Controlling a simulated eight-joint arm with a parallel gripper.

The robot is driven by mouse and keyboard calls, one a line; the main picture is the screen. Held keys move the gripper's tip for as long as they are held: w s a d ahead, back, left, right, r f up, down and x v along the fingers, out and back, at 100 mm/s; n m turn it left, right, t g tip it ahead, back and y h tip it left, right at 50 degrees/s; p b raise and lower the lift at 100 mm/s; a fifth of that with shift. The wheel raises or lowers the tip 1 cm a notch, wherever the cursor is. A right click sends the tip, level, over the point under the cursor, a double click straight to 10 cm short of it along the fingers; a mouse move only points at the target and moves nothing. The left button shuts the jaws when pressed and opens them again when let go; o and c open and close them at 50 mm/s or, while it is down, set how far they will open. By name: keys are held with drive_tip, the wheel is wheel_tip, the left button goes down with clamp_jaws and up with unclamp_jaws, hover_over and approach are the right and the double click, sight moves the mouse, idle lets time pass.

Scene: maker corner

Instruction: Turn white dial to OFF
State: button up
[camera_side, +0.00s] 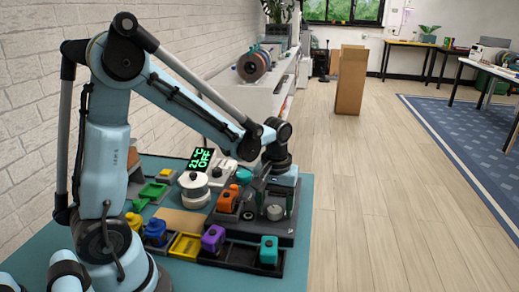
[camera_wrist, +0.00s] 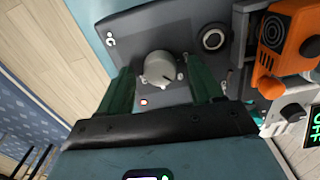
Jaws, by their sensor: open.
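A pale grey-white dial (camera_wrist: 158,68) is on a dark panel (camera_wrist: 135,27) in the wrist view, with a dark mark at its right edge. The same dial (camera_side: 275,212) shows in the side view on the dark base. My gripper (camera_wrist: 161,73) is open, its two green fingers on either side of the dial. I cannot tell whether they touch it. In the side view my gripper (camera_side: 268,190) is low over the panel. A small red light (camera_wrist: 143,101) is lit near the dial. No OFF mark is readable beside it.
An orange block (camera_wrist: 270,60) and a round black-ringed button (camera_wrist: 213,39) are right of the dial. A display (camera_side: 201,159) reads 21°C OFF. A white round device (camera_side: 194,188), a purple block (camera_side: 213,238) and a teal block (camera_side: 268,250) are close by.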

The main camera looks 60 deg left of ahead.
drive_tip(key=shift+f, duration=0.2)
drive_tip(key=c, duration=1.1)
drive_tip(key=shift+o, duration=0.2)
drive_tip(key=shift+n, duration=0.4)
drive_tip(key=n, duration=0.4)
drive_tip(key=shift+n, duration=2.5)
